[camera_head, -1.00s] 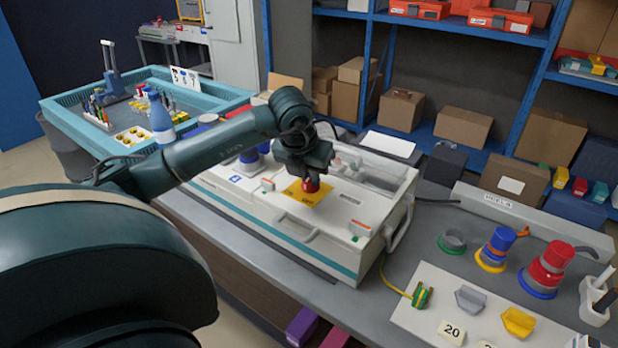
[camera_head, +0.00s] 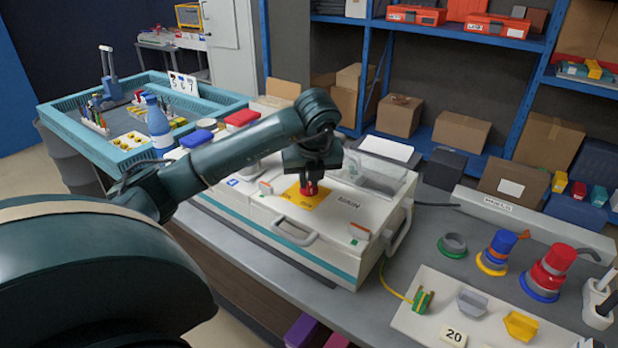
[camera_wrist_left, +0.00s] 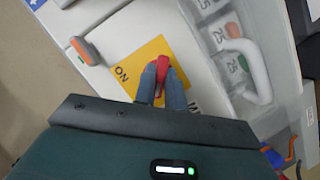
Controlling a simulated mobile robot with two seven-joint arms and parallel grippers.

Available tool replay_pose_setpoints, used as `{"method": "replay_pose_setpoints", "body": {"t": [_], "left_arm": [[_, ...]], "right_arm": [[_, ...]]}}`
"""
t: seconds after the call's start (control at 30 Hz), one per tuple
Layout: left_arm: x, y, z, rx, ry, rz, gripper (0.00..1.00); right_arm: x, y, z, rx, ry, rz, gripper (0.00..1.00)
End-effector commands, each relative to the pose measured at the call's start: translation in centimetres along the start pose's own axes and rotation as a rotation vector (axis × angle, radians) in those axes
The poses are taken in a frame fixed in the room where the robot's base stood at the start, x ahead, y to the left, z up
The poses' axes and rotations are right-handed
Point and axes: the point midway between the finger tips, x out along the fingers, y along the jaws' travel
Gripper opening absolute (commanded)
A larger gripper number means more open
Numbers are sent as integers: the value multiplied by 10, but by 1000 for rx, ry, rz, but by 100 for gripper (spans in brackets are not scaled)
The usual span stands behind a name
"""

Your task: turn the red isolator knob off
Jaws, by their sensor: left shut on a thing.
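The red isolator knob (camera_head: 308,188) stands on a yellow plate (camera_head: 300,199) on top of a white box (camera_head: 262,212) with a teal stripe. My left gripper (camera_head: 309,180) reaches down from above and is shut on the knob. In the left wrist view its two fingers grip the sides of the red knob (camera_wrist_left: 162,64). The yellow plate (camera_wrist_left: 140,62) shows the word "ON" beside the knob; other plate lettering is partly hidden by the fingers. My right gripper is not in view.
The box has a front handle (camera_head: 295,231), orange-tipped latches (camera_head: 359,231) and a clear-covered compartment (camera_head: 372,176). To the right are a white board (camera_head: 432,318), stacked blue and red rings (camera_head: 549,272) and a grey trunking (camera_head: 520,215). A blue bottle (camera_head: 159,125) stands at left.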

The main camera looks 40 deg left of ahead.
Motion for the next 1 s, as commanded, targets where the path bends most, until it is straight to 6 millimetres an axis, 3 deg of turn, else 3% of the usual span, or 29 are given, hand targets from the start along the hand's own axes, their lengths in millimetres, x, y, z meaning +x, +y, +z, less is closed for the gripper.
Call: {"method": "replay_pose_setpoints", "body": {"t": [0.4, 0.43, 0.7, 1.0], "left_arm": [[0, 0, 1, -11, -1, 3, 0], [0, 0, 1, -11, -2, 3, 13], [0, 0, 0, -8, -1, 3, 34], [-4, 0, 0, -7, -1, 1, 34]], "right_arm": [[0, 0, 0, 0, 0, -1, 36], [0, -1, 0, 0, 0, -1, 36], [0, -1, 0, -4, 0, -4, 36], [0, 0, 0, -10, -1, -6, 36]]}}
